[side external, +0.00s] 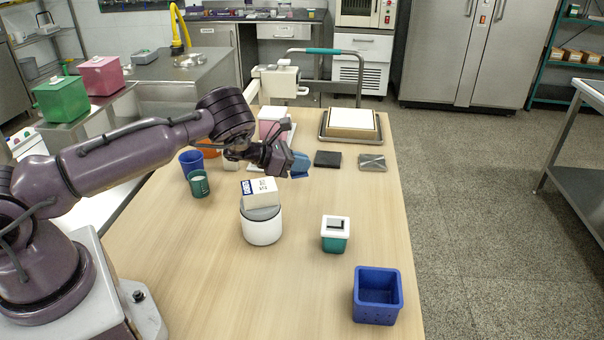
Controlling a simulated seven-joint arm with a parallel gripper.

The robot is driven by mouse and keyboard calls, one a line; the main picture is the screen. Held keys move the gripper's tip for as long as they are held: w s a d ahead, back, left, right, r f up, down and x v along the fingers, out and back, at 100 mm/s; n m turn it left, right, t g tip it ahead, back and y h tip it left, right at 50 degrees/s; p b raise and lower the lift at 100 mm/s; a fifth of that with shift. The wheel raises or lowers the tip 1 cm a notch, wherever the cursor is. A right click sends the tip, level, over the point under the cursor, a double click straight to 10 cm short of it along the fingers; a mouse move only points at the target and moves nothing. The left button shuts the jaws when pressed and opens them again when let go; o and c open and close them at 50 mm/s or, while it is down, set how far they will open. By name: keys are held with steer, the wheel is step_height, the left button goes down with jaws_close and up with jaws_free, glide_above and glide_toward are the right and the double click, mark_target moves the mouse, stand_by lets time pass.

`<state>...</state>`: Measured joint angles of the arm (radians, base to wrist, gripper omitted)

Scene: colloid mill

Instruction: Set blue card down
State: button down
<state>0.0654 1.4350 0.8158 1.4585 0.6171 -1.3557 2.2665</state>
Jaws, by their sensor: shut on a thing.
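The blue card (300,166) is at the end of my gripper (288,163), over the middle of the wooden table. My gripper is shut on it. The card looks tilted, with its lower edge near the table top. I cannot tell whether it touches the table. The jaws hide part of the card.
A black flat block (328,159) and a grey metal plate (372,162) lie right of the card. A white canister (262,228) with a box on top, a green-white container (335,236) and a blue bin (377,296) stand nearer. Cups (199,184) stand left. Table space between is clear.

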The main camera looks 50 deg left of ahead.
mark_target(302, 173)
steer(key=shift+w+a+f, duration=0.1)
steer(key=shift+w+f, duration=0.05)
steer(key=shift+f, duration=0.8)
steer(key=shift+w+f, duration=0.1)
steer(key=shift+f, duration=0.85)
steer(key=shift+f, duration=0.15)
steer(key=c, duration=1.3)
jaws_free()
